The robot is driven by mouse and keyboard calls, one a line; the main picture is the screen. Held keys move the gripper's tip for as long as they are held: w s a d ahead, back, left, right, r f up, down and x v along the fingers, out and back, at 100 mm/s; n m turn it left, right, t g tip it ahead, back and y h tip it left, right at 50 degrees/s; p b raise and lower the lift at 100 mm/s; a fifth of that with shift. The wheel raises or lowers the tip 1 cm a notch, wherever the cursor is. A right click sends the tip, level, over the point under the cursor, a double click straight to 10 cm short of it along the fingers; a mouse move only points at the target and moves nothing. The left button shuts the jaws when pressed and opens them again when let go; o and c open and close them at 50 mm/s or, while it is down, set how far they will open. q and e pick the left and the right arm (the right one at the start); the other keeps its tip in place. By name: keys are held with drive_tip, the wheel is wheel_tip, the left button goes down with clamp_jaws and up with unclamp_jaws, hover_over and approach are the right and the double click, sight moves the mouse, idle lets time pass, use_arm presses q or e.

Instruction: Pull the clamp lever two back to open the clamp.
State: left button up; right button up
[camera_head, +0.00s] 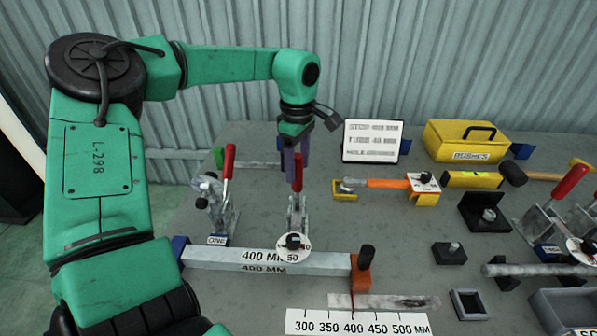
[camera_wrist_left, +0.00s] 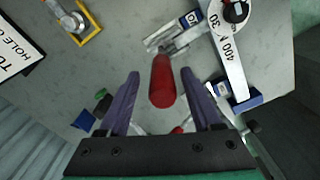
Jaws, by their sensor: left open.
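The clamp with the middle red lever (camera_head: 298,172) stands behind the metal bar (camera_head: 215,257), its lever upright. I take it as clamp two; its label is not readable. My left gripper (camera_head: 292,150) points down over this lever, its purple fingers open. In the left wrist view the red lever (camera_wrist_left: 163,82) lies between the two open fingers (camera_wrist_left: 160,74), with gaps on both sides and no clear contact. The neighbouring clamp (camera_head: 217,203), labelled ONE, stands to the left with its red lever (camera_head: 228,160) upright. My right gripper is out of view.
A round disk (camera_head: 293,243) rests at the clamp foot by the bar. An orange stop (camera_head: 361,277) is at the bar's right end. A sign (camera_head: 372,141), yellow box (camera_head: 465,141) and orange-handled tool (camera_head: 385,183) stand behind right. More red-levered clamps (camera_head: 571,182) are far right.

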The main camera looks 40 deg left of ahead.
sight(297, 187)
use_arm(q)
drive_tip(key=shift+f, duration=0.85)
drive_tip(key=shift+s+f, duration=0.2)
drive_tip(key=shift+f, duration=0.3)
clamp_jaws()
drive_tip(key=shift+w, duration=0.1)
drive_tip(key=shift+r, duration=0.1)
